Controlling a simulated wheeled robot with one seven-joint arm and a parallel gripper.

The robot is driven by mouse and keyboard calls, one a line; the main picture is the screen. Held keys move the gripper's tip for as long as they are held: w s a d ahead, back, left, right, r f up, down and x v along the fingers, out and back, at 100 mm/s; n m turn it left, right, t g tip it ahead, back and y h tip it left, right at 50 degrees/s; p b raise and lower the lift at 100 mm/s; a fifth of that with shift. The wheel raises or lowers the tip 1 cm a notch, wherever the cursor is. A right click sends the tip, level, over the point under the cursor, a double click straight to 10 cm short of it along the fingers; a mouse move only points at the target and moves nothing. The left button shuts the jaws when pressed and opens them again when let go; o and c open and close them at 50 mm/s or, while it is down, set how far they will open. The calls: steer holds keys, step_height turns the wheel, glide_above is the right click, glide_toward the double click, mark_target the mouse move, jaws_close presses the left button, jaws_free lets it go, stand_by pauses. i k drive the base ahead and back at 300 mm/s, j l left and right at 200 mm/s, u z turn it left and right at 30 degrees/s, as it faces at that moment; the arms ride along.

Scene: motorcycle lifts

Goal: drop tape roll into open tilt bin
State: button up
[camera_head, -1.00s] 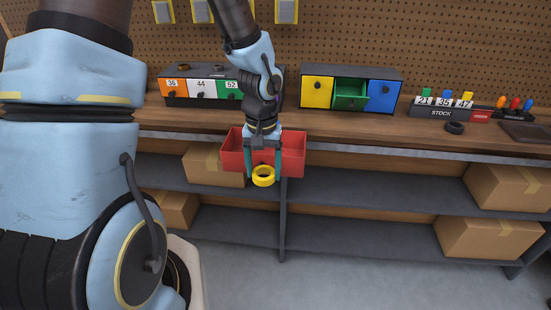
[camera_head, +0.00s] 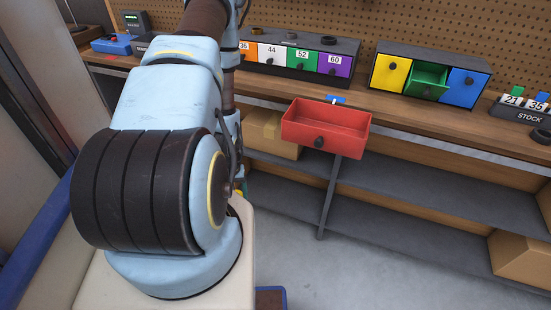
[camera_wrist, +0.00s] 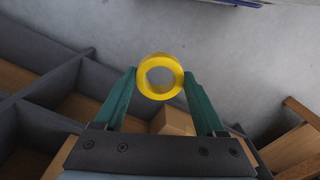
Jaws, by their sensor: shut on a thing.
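The yellow tape roll (camera_wrist: 143,78) is held between the green fingertips of my gripper (camera_wrist: 160,77) in the wrist view, with grey floor beyond it. In the head view my arm hides most of the gripper; a small yellow bit of the roll (camera_head: 238,193) shows beside the arm. The tilt-bin unit on the bench has yellow, green and blue fronts; the green bin (camera_head: 428,78) in the middle is tilted open, while the yellow (camera_head: 390,72) and blue (camera_head: 462,88) ones look shut. The roll is away from the unit, left of it and lower in the head view.
An open red drawer (camera_head: 325,140) juts out from the bench (camera_head: 400,113) front. A drawer unit (camera_head: 300,78) with numbered orange, white, green and purple fronts stands left of the tilt bins. A STOCK rack (camera_head: 520,110) is at right. Cardboard boxes sit on the shelves below.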

mark_target(425, 80)
steer(key=l+u, duration=0.2)
steer(key=u, duration=0.15)
steer(key=l+u, duration=0.15)
steer(key=u, duration=0.15)
steer(key=k+l+u, duration=0.15)
steer(key=l, duration=0.3)
steer(key=k+l+u, duration=0.15)
steer(key=l, duration=0.25)
steer(key=k+l+u, duration=0.15)
steer(key=k+l, duration=0.2)
steer(key=k+l+u, duration=0.15)
steer(key=l, duration=0.3)
steer(key=k, duration=0.1)
